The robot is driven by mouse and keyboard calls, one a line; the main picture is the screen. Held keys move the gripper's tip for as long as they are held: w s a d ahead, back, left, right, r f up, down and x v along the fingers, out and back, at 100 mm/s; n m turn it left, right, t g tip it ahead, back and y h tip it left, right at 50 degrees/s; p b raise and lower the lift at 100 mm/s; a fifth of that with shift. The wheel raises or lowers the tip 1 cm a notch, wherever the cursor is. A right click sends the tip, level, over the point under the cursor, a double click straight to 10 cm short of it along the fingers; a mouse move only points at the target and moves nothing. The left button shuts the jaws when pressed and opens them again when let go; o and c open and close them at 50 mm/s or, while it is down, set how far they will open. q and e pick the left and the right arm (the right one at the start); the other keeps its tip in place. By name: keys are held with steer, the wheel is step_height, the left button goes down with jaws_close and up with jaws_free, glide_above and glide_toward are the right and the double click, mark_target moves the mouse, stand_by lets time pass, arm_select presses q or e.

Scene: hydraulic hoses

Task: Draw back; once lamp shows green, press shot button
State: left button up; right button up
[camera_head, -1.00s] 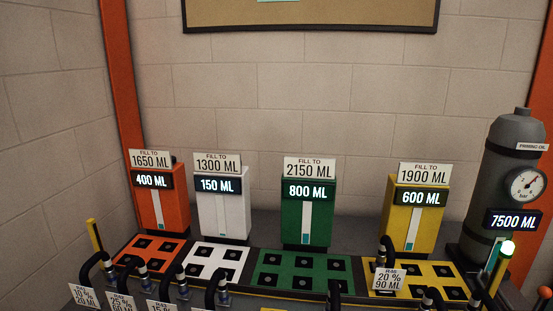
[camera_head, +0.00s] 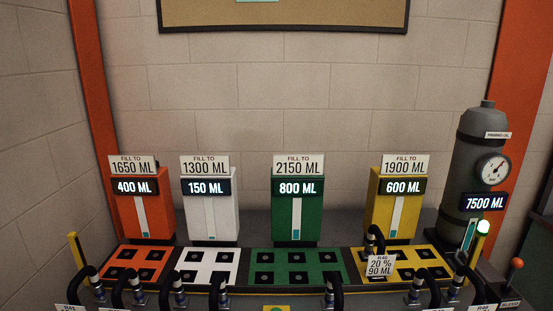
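A lamp (camera_head: 483,228) glows pale green-white on top of a yellow post at the right. A yellow piece with a green spot (camera_head: 276,308) is cut off by the bottom edge; I cannot tell whether it is the shot button. A hose labelled R40, 20 %, 90 ML (camera_head: 380,266) stands at the yellow socket plate (camera_head: 433,276). Several other black hoses (camera_head: 84,284) curve along the front of the bench. Neither of my grippers is in view.
Orange (camera_head: 142,212), white (camera_head: 210,215), green (camera_head: 297,215) and yellow (camera_head: 394,215) tanks read 400, 150, 800 and 600 ML. A grey priming-oil cylinder (camera_head: 475,150) reads 7500 ML. A red-knobbed lever (camera_head: 516,264) stands at the right. Orange, white and green socket plates look empty.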

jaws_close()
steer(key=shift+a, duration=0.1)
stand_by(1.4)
